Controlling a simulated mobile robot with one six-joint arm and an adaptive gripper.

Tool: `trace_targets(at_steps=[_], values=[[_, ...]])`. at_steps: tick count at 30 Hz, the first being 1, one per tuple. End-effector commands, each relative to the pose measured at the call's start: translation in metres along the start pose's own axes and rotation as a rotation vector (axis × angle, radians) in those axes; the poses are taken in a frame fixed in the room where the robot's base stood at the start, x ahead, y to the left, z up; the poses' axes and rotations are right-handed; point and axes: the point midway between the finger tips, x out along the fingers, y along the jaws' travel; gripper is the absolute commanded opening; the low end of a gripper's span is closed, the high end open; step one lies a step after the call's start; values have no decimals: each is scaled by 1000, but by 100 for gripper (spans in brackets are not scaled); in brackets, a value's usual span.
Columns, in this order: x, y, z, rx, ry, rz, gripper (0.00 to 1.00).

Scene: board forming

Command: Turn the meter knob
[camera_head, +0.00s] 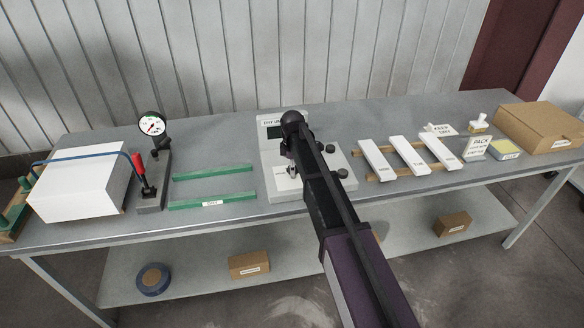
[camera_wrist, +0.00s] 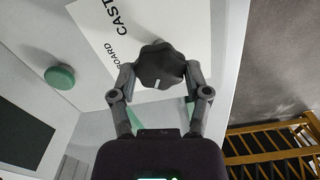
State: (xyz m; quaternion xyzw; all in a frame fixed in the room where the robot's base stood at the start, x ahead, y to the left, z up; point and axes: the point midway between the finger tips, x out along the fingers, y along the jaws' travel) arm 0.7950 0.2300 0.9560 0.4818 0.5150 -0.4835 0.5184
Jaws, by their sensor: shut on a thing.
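The meter is a white box (camera_head: 284,186) at the middle of the grey bench, with a dark display (camera_head: 273,132) at its back and dark knobs (camera_head: 342,173) on its right side. My arm crosses in front of it and hides part of its face. In the wrist view, a dark lobed knob (camera_wrist: 160,62) with a short white mark sits at a white label reading "CAST" and "BOARD". My gripper (camera_wrist: 160,76) is shut on this knob, one finger on each side. A green round button (camera_wrist: 60,77) and the dark display (camera_wrist: 22,135) show to the left.
A pressure gauge (camera_head: 152,124) with a red-handled lever (camera_head: 139,164) and a white block (camera_head: 82,183) stand left. Green strips (camera_head: 212,201) lie between. White strips on wooden rails (camera_head: 408,155), small signs and a cardboard box (camera_head: 541,126) are right.

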Motion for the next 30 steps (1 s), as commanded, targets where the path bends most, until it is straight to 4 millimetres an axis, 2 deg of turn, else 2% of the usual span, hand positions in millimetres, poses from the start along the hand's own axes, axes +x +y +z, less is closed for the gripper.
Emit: trace_targets(at_steps=[14,30], values=[[0,-2,0,96,7,-4,14],[0,-2,1,535,4,-6,14]])
